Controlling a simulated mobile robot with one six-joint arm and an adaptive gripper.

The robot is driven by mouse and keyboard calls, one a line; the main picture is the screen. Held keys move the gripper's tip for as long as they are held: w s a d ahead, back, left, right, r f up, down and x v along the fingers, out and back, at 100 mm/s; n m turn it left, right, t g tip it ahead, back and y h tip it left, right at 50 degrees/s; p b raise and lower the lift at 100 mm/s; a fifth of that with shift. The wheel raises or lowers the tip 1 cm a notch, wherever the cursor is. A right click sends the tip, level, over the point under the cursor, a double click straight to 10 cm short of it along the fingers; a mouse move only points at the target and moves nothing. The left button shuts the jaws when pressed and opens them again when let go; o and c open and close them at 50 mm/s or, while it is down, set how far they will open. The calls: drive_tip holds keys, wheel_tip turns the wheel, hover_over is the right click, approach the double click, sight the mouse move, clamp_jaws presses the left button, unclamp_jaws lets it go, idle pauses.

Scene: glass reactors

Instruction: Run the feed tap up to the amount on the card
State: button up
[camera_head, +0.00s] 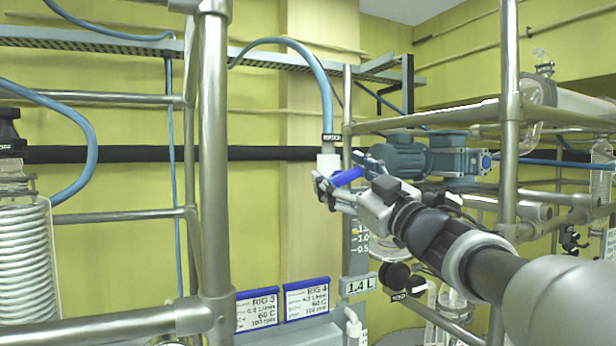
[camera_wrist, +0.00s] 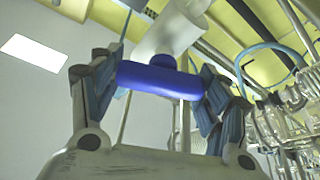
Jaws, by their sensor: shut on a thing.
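The feed tap has a blue bar handle (camera_head: 347,177) on a pale vertical body (camera_head: 328,161), with a blue hose running into its top. My gripper (camera_head: 342,188) is shut on the blue handle. In the wrist view the handle (camera_wrist: 160,80) lies crosswise between the two finger pads (camera_wrist: 160,88), below the white tap body (camera_wrist: 170,35). A card (camera_head: 358,284) reads "1.4 L". Above it is a graduated scale (camera_head: 361,240) with marks that seem to include 1.0 and 0.5. My gripper and arm partly cover the scale, and I cannot tell the liquid level.
Two blue-edged cards, RIG 3 (camera_head: 257,307) and RIG 4 (camera_head: 306,299), stand at the lower middle. A steel frame post (camera_head: 214,150) rises at left and another (camera_head: 509,110) at right, near my arm. A motor (camera_head: 430,160) sits behind my gripper. A coil vessel (camera_head: 25,260) stands far left.

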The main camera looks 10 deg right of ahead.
drive_tip(key=o, duration=1.1)
drive_tip(key=v, duration=1.2)
